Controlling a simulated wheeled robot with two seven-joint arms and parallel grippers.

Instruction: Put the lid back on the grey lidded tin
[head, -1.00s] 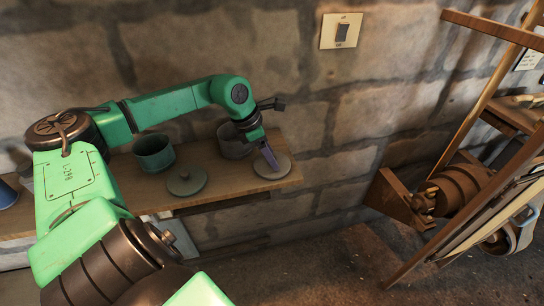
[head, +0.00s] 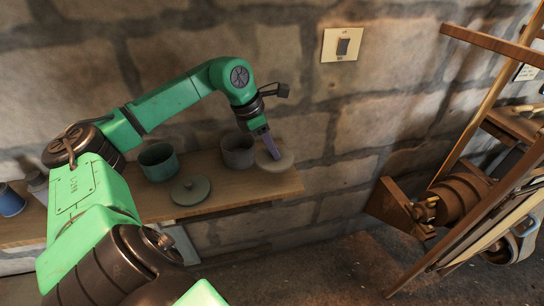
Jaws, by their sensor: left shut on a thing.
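The grey tin (head: 238,153) stands upright and open on the wooden shelf, near its right end. My left gripper (head: 273,151) points down and is shut on a pale grey round lid (head: 287,161). The lid is just right of the grey tin and looks to be a little above the shelf. The fingers hide part of the lid, including its knob. My right gripper is out of view.
A green open tin (head: 157,164) stands left of the grey tin. A green knobbed lid (head: 191,191) lies in front, between them. The shelf (head: 240,190) ends at the right. A blue cup-like item (head: 10,202) is far left.

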